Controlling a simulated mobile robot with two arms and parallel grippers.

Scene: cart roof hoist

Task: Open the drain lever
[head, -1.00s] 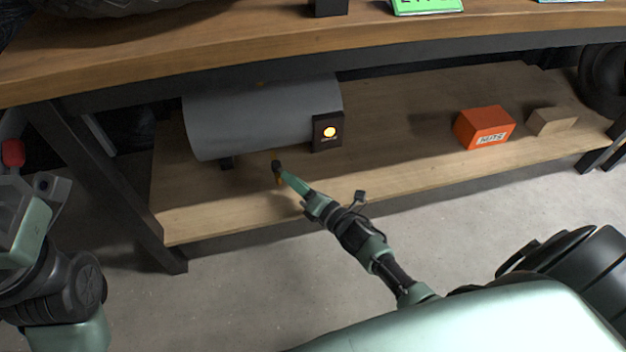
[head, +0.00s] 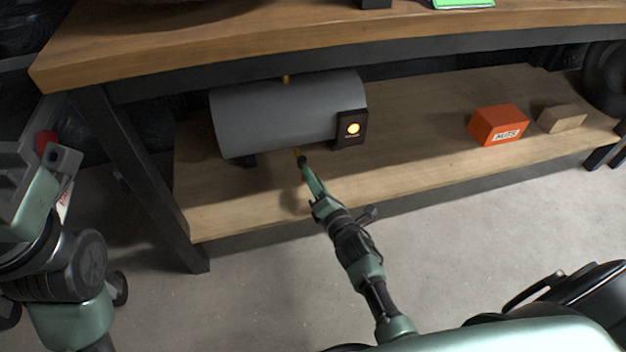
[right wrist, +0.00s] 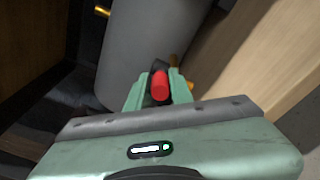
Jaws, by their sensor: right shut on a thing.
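A grey horizontal tank (head: 275,115) sits on the lower shelf under the bench. A brass-coloured drain fitting (head: 296,150) shows at the tank's underside. My right gripper (head: 303,163) reaches in from the front to this fitting. In the right wrist view, my right gripper (right wrist: 160,90) is shut on a red handle (right wrist: 160,86), the drain lever, close beside the grey tank (right wrist: 150,45). Brass parts of the fitting (right wrist: 173,61) show behind the fingers. Most of the lever is hidden by the gripper.
A dark box with a lit yellow button (head: 352,128) is on the tank's right end. An orange box (head: 498,124) and a small wooden block (head: 562,119) are farther right on the shelf (head: 420,150). A bench leg (head: 140,180) stands to the left.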

